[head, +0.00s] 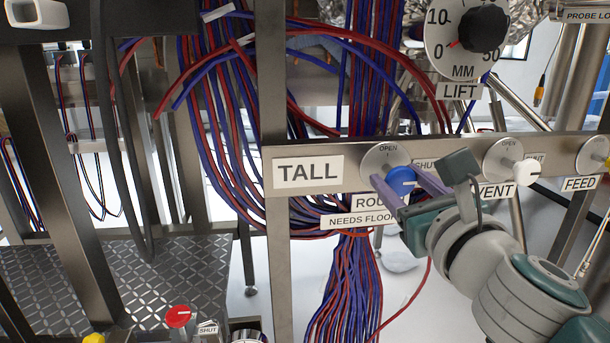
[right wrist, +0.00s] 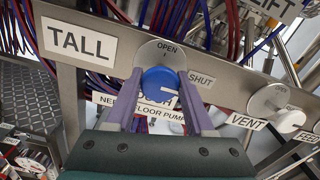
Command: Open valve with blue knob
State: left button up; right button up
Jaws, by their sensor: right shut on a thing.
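The blue knob (head: 400,176) is on a round metal dial on the grey rail, beside the TALL label (head: 308,170). It also shows in the right wrist view (right wrist: 160,80). The dial reads OPEN at the top and SHUT at the right. A white line on the knob points right, toward the SHUT side. My right gripper (head: 398,183) is shut on the blue knob, with one purple finger on each side of it. My left gripper is not in view.
On the same rail to the right are the white VENT knob (head: 527,168) and the FEED dial (head: 594,155). A black LIFT knob (head: 482,28) is above. Red and blue cables (head: 350,270) hang behind the rail. A red knob (head: 178,316) is low at the left.

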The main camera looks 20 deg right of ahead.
grip_shut()
jog(key=shift+n, duration=0.4)
jog(key=n+p, duration=0.1)
jog(key=n, duration=0.2)
jog(key=shift+r+n, duration=0.1)
jog(key=shift+n, duration=0.2)
jog(key=n+p, duration=0.1)
jog(key=n, duration=0.3)
jog(key=shift+n, duration=0.3)
jog(key=n+p, duration=0.1)
jog(key=n, duration=0.3)
jog(key=shift+n+p, duration=0.3)
jog(key=n+p, duration=0.1)
jog(key=n, duration=0.2)
jog(key=shift+n+p, duration=0.3)
jog(key=shift+n, duration=0.4)
